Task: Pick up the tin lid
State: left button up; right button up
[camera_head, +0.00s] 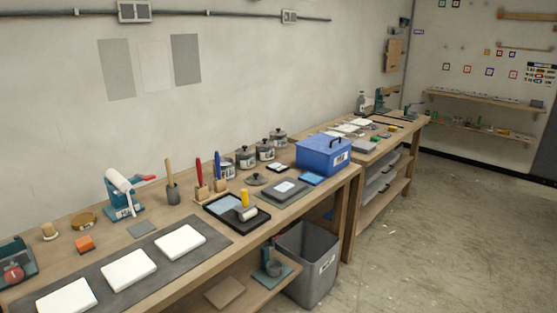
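A round dark grey lid (257,179) with a small knob lies flat on the wooden workbench, near the middle of the bench top. It lies in front of a row of grey tins at the wall. The nearest tin (226,169) looks to be without a lid, though it is small and partly hidden. The other tins (246,160) have knobbed lids on them. Neither of my grippers is in view.
A black tray (262,220) with a roller and a grey board (283,194) lie in front of the lid. Upright tools in wooden holders (202,194) stand to its left. A blue box (323,155) stands to its right. A grey bin (306,270) stands on the floor. The floor at right is clear.

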aim_at(255, 179)
jog(key=i+l+u, duration=0.1)
jog(key=i+l, duration=0.25)
jog(key=i+l+u, duration=0.1)
jog(key=i+l, duration=0.25)
jog(key=l, duration=0.25)
jog(key=i+l+u, duration=0.15)
jog(key=i+l, duration=0.2)
jog(key=l, duration=0.15)
jog(key=i+l, duration=0.15)
jog(key=l, duration=0.2)
jog(key=i+l+u, duration=0.15)
jog(key=l, duration=0.2)
jog(key=i+l, duration=0.15)
jog(key=l, duration=0.2)
jog(key=i+l+u, duration=0.1)
jog(key=l, duration=0.3)
jog(key=i+l+u, duration=0.1)
jog(key=l, duration=0.85)
jog(key=k+l+u, duration=0.1)
jog(key=l, duration=0.5)
